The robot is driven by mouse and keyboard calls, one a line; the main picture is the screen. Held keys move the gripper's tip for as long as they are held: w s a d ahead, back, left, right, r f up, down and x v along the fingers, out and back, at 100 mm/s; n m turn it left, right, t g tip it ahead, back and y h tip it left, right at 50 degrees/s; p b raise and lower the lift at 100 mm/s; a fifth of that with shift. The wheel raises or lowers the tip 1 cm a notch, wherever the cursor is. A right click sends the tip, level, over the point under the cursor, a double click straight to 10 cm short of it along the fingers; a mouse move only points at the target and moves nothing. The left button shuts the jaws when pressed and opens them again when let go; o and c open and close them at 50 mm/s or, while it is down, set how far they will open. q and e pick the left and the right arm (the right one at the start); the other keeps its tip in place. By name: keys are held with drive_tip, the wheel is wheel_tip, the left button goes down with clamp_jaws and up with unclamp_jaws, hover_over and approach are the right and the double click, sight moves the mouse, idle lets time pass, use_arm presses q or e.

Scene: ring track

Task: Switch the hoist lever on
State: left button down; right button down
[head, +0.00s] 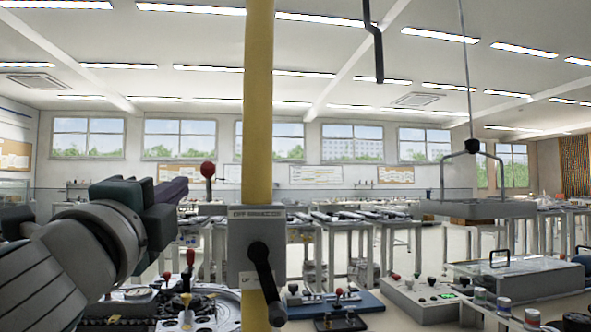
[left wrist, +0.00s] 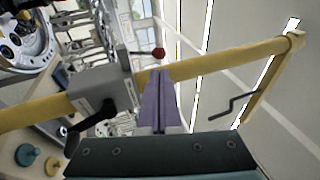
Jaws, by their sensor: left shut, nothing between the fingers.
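A lever with a red ball knob (head: 208,170) stands upright at the left of the grey control box (head: 240,262) on the yellow post. The knob also shows in the left wrist view (left wrist: 158,52), beside the box (left wrist: 97,86). The plate on the box (head: 257,212) seems to begin with "OFF"; the rest is too small to read surely. My left gripper (head: 184,187) is shut and empty, just left of the knob in the head view. Its purple fingers (left wrist: 160,76) point toward the lever, apparently without touching it. My right gripper is out of view.
A black crank handle (head: 268,285) hangs on the box's front. The yellow post (head: 258,100) rises close to my left gripper. A hanging tray (head: 478,208) is at the right, above a grey button console (head: 425,298). Small knobs (head: 186,280) stand below my left arm.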

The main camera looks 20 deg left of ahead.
sight(205, 170)
use_arm(q)
drive_tip(key=p+x, duration=0.1)
drive_tip(key=x, duration=0.7)
drive_tip(key=shift+f, duration=0.1)
